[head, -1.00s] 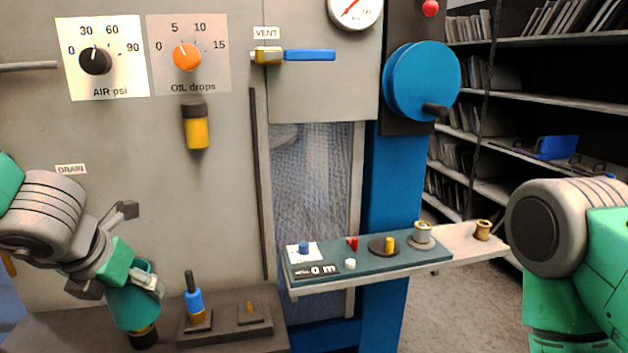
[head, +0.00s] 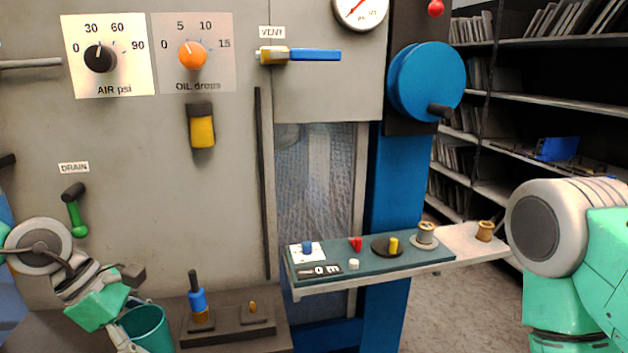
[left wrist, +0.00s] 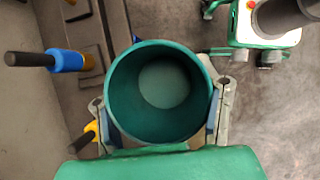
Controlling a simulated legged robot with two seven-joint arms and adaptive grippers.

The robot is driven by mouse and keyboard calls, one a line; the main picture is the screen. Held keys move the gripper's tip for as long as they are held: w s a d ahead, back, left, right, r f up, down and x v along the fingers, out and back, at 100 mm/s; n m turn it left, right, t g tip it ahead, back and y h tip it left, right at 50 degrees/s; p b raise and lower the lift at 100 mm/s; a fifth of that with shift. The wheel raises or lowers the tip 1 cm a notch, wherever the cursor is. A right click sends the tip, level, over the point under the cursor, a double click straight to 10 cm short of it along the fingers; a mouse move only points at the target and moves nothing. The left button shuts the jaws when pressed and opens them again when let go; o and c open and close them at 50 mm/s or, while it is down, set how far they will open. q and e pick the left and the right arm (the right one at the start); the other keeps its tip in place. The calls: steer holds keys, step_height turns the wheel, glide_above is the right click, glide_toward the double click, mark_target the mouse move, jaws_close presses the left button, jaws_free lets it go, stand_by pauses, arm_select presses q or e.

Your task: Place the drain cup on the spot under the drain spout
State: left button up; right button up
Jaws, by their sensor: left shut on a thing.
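The drain cup is a teal, round, open-topped cup (head: 150,328) at the bottom left of the head view, cut off by the frame's lower edge. In the left wrist view the cup (left wrist: 122,118) looks empty, and I see down into it. My left gripper (head: 127,308) is shut on the cup, with one finger on each side of it in the left wrist view (left wrist: 160,105). A green handle with a dark end (head: 76,212) sits on the panel below the DRAIN label (head: 74,168). I cannot make out the spout or the spot under it. My right gripper is out of view.
A shelf (head: 350,285) with small parts juts out at centre right. The grey panel rises behind.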

arm_select(q)
steer(key=shift+s+d+f+m+g, duration=0.15)
steer(key=shift+f+m+g, duration=0.25)
steer(key=shift+m, duration=0.4)
steer(key=s+d+f+m+g+y, duration=0.2)
steer(key=s+f+m+g+y, duration=0.3)
steer(key=m, duration=1.4)
step_height(320, 180, down, 2)
steer(key=shift+s+d+f+g+y, duration=0.1)
steer(key=shift+s+d+g+y, duration=0.25)
steer(key=shift+s+g, duration=0.35)
